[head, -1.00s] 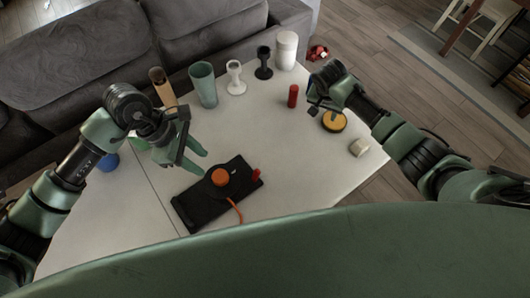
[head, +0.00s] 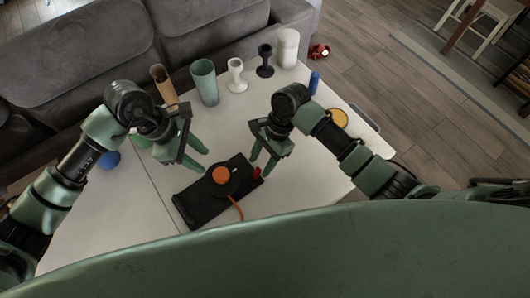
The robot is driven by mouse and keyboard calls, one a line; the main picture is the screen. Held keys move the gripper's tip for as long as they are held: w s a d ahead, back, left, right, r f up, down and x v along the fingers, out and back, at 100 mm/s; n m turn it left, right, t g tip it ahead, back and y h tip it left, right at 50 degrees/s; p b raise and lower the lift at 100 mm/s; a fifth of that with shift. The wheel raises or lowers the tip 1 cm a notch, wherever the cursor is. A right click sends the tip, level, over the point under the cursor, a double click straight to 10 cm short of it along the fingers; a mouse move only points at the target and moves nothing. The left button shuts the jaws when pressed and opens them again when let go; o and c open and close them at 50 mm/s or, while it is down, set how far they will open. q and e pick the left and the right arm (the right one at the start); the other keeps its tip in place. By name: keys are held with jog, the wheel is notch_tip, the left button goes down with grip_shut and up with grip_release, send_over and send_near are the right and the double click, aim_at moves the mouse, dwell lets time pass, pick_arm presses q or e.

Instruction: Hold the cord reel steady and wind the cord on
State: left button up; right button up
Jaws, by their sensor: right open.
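The cord reel is a black drum with an orange centre (head: 221,175) on a flat black base (head: 192,208) on the white table. An orange cord (head: 237,208) runs from it toward the table's front edge. A small red part (head: 257,172) shows at the base's right end. My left gripper (head: 205,161) is above and left of the reel, its fingers apart with nothing between them. My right gripper (head: 260,168) is open at the base's right end, its fingertips close around or above the red part; contact cannot be told.
A brown cup (head: 162,84), a teal cup (head: 204,82), a white goblet (head: 236,75), a black goblet (head: 265,62) and a white canister (head: 287,48) stand along the back. A blue cylinder (head: 314,82) and yellow disc (head: 339,117) are right. A blue ball (head: 108,160) is left.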

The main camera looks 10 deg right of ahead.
aim_at(258, 169)
jog(key=shift+x, duration=1.75)
grip_shut()
jog(key=shift+w, duration=0.1)
